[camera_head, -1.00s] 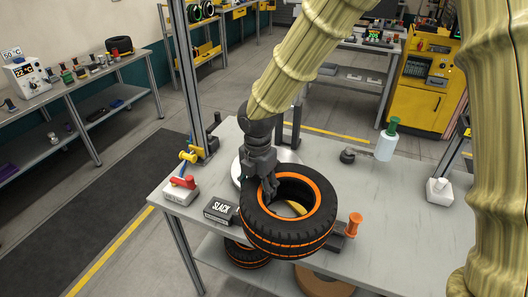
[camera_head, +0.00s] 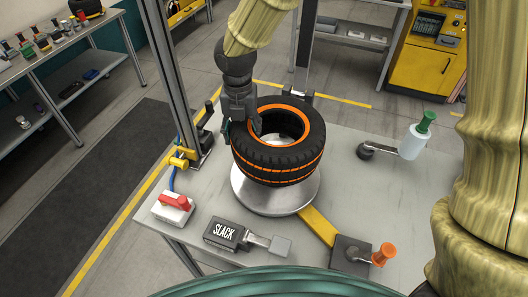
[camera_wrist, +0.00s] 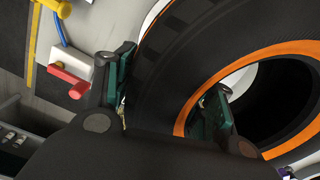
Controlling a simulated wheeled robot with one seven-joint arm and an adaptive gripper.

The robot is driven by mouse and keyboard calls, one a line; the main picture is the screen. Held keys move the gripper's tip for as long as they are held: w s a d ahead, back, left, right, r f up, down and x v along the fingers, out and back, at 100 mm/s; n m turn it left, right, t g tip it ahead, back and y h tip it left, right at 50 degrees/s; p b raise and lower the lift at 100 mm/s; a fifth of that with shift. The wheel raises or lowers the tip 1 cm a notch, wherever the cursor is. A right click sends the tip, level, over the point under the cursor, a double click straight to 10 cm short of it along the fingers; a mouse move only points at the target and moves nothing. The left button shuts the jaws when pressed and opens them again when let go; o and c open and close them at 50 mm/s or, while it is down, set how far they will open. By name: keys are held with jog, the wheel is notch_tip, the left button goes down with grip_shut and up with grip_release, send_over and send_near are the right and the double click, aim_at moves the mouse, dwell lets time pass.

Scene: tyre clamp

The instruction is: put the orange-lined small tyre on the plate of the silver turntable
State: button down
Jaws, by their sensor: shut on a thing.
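The orange-lined tyre (camera_head: 278,160) is black with orange bands and lies flat, over the silver turntable (camera_head: 272,198) in the head view. My gripper (camera_head: 243,128) is shut on the tyre's wall at its left side, one finger outside and one inside the hole. The wrist view shows the tyre (camera_wrist: 165,65) between my two fingers (camera_wrist: 170,95). The turntable's plate shows below the tyre's front edge and through its hole. I cannot tell whether the tyre touches the plate or hangs just above it.
A SLACK block (camera_head: 223,232) stands at the front left, with a red-handled white box (camera_head: 172,207) and a post behind it. A yellow arm (camera_head: 317,226) leads to an orange-knobbed block (camera_head: 352,253). The right tabletop is mostly clear.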

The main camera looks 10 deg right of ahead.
notch_tip(320, 180, down, 5)
jog(key=shift+f+p, duration=0.1)
jog(key=shift+p, duration=0.65)
jog(key=shift+s+f, duration=0.1)
jog(key=shift+f, duration=0.5)
jog(key=shift+f+p, duration=0.7)
jog(key=shift+f, duration=0.85)
jog(key=c, duration=0.5)
grip_release()
jog(key=shift+c, duration=0.2)
notch_tip(320, 180, up, 12)
jog(key=b, duration=0.3)
